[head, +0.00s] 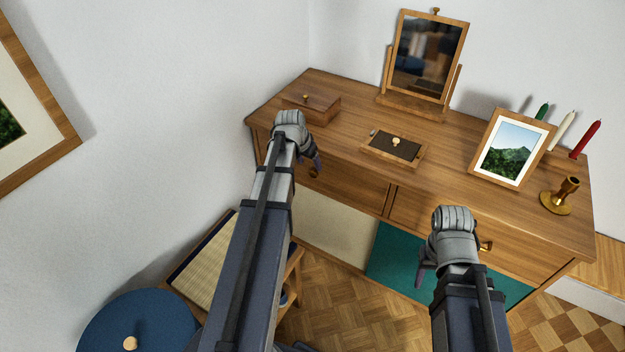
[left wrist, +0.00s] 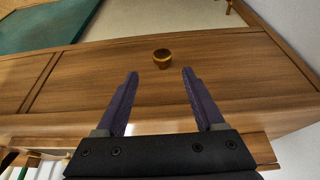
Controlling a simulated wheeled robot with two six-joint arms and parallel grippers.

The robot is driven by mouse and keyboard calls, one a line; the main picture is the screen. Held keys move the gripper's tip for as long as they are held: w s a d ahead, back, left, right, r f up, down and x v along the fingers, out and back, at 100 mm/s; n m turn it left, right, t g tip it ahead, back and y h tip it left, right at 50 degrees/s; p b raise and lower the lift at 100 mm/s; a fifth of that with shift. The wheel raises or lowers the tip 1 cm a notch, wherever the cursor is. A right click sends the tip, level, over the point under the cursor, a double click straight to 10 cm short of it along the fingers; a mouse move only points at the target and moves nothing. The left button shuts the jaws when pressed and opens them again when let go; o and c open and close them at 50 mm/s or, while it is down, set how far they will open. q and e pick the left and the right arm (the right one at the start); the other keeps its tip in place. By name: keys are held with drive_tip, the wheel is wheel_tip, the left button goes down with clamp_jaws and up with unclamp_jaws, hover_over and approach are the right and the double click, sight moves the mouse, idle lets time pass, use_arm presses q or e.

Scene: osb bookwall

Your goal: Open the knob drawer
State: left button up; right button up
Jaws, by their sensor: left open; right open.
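The wooden sideboard (head: 345,125) has two drawer fronts side by side under its top. The left drawer front (head: 350,184) looks shut and has a round brass knob (head: 314,171). In the left wrist view this knob (left wrist: 162,60) stands just beyond and between the fingertips. My left gripper (head: 317,162) is open in front of that drawer, with its fingers (left wrist: 160,74) apart and empty. The right drawer front (head: 425,212) also looks shut and has a brass knob (head: 486,246). My right gripper (head: 424,277) is open to the left of that knob, its fingers partly hidden by the wrist.
On the top stand a wooden box (head: 312,107), a mirror (head: 428,55), a small knobbed tray or lid (head: 380,149), a framed picture (head: 510,150), a brass candlestick (head: 558,203) and candles (head: 588,135). Cream (head: 335,222) and teal (head: 395,262) panels lie below the drawers. A blue round stool (head: 140,320) is lower left.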

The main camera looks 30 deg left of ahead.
sight(313, 172)
use_arm(q)
drive_tip(key=b+x, duration=0.3)
drive_tip(key=x, duration=0.1)
drive_tip(key=b+x, duration=0.4)
drive_tip(key=shift+a, duration=0.2)
drive_tip(key=shift+r, duration=0.1)
drive_tip(key=shift+c, duration=0.2)
clamp_jaws()
idle(0.4)
idle(0.9)
